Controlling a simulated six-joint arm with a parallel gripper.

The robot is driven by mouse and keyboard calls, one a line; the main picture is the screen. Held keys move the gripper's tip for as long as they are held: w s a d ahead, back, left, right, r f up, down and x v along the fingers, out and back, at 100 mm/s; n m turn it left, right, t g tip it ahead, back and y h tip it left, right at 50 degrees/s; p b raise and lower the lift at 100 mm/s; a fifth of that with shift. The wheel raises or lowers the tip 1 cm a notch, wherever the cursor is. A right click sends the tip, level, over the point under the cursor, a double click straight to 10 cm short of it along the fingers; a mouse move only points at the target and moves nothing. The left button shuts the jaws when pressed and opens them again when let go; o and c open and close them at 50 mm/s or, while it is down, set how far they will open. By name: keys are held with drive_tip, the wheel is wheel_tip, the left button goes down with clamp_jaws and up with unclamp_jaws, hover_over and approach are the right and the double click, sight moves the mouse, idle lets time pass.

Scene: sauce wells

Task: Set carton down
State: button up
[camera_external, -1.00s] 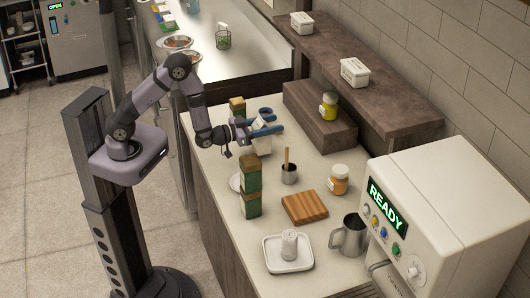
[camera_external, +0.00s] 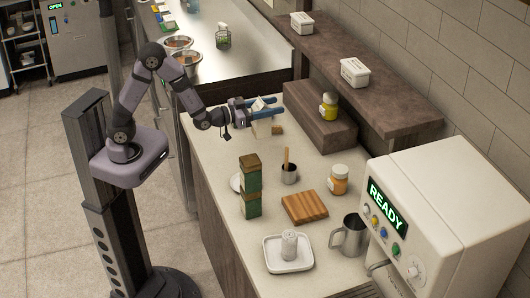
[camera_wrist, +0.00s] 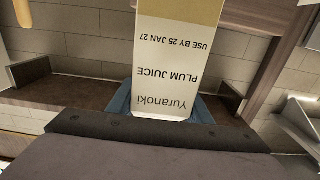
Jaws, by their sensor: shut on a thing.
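The carton (camera_external: 262,129) is white with a tan end and hangs between the blue fingers of my gripper (camera_external: 274,109). My gripper is shut on it, over the back part of the pale counter (camera_external: 215,170). In the wrist view, the carton (camera_wrist: 178,70) fills the middle, with its "Plum Juice" label upside down. The blue fingers (camera_wrist: 165,104) show on both sides of it. I cannot tell whether the carton's lower end touches the counter.
A tall green and brown carton-like stack (camera_external: 250,187) stands nearer the camera. A brown riser (camera_external: 315,125) with a yellow jar (camera_external: 328,106) is close behind.

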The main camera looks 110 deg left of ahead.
sight(259, 98)
drive_tip(key=w+d+m+t+h+b, duration=0.1)
drive_tip(key=w+d+b, duration=0.3)
drive_tip(key=d+b, duration=0.1)
drive_tip(key=s+a+r+n+g+y, duration=0.1)
drive_tip(key=s+g, duration=0.1)
drive_tip(key=s+a+r+n+g+y, duration=0.1)
drive_tip(key=s+a+n+g+y, duration=0.1)
drive_tip(key=s, duration=0.1)
drive_tip(key=s+a+r+n+g+y, duration=0.1)
drive_tip(key=s+a+n+g, duration=0.1)
drive_tip(key=shift+s+a+g+y+b, duration=0.25)
drive_tip(key=shift+s+g+y+b, duration=0.1)
drive_tip(key=shift+g+y, duration=0.05)
drive_tip(key=s+a+f+n+g+y, duration=0.1)
drive_tip(key=s+a+f+n+g, duration=0.1)
drive_tip(key=s+n+g, duration=0.45)
wheel_tip(259, 98, down, 10)
drive_tip(key=s+m, duration=0.1)
drive_tip(key=s, duration=0.1)
drive_tip(key=shift+s+a+f, duration=0.15)
drive_tip(key=shift+s+f, duration=0.05)
drive_tip(key=shift+s, duration=0.05)
drive_tip(key=shift+m+g, duration=0.25)
